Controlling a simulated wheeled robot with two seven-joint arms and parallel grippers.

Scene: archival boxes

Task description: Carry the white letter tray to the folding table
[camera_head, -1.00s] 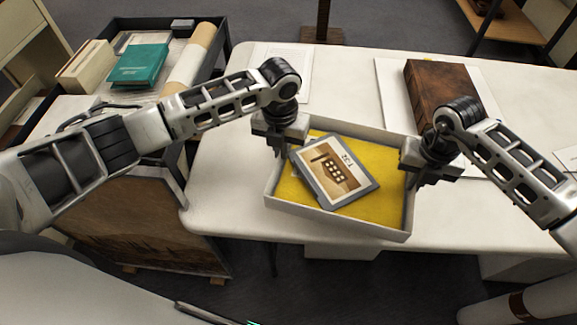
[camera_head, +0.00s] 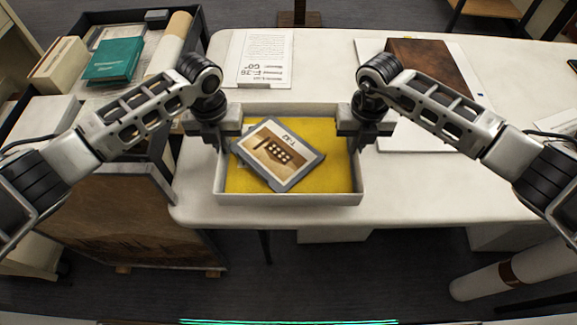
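The white letter tray (camera_head: 290,199) is a shallow open box with a yellow lining, near the front left of a white table (camera_head: 480,195). A grey-framed picture (camera_head: 278,155) of a brown object lies in it at an angle. My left gripper (camera_head: 217,143) is at the tray's left wall and my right gripper (camera_head: 362,143) at its right wall. Both appear shut on these walls; the fingertips are partly hidden. The tray looks level, but I cannot tell whether it touches the table. I cannot identify which surface is the folding table.
A printed sheet (camera_head: 263,58) lies behind the tray. A brown book (camera_head: 430,62) lies on white sheets to the right. A dark-edged cart at left holds a teal box (camera_head: 115,58) and a rolled tube (camera_head: 170,43). A framed panel (camera_head: 125,215) leans below. A large roll (camera_head: 515,270) is at lower right.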

